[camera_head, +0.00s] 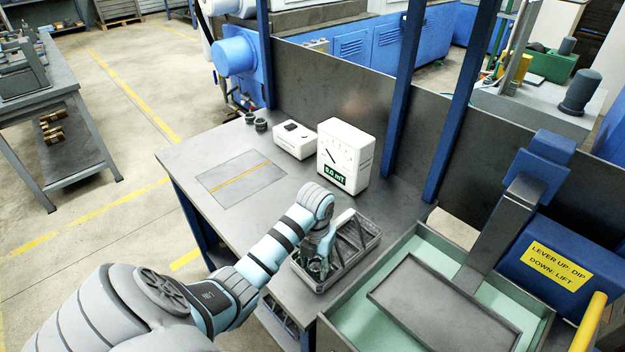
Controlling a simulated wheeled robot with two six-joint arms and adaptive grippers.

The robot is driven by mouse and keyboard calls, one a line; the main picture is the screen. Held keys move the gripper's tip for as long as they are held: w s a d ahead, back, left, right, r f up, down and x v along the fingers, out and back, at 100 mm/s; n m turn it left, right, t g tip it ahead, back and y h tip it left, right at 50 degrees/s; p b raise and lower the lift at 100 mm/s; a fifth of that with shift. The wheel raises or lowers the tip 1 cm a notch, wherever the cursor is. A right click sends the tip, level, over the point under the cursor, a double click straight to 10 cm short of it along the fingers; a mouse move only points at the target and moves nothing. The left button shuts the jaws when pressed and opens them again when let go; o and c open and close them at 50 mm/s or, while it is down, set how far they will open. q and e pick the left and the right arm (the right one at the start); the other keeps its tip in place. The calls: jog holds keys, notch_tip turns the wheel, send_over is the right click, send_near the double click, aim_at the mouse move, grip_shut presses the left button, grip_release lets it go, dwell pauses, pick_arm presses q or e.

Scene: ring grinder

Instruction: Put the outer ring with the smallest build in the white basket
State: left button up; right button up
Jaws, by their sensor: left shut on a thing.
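My left gripper (316,258) reaches down into the left end of a grey wire basket (352,270) on the bench. It is shut on a small grey piece that looks like a ring; the fingers and basket wall hide most of it. The basket has upright dividers and looks grey rather than plainly white. Two small dark ring-like parts (261,125) stand at the back left of the bench, well away from the gripper. I cannot compare ring sizes from here. My right gripper is not in view.
A white gauge (346,155) reading 0.0 mT and a small white box (295,139) stand behind the basket. A flat plate with a yellow line (242,178) lies on the left. A green dip tank (355,325) with a dark tray (445,308) is close on the right.

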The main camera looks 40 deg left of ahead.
pick_arm(q)
jog(key=shift+f+p, duration=0.25)
jog(key=shift+p, duration=0.05)
grip_shut()
jog(key=shift+f, duration=0.15)
jog(key=o, duration=1)
grip_release()
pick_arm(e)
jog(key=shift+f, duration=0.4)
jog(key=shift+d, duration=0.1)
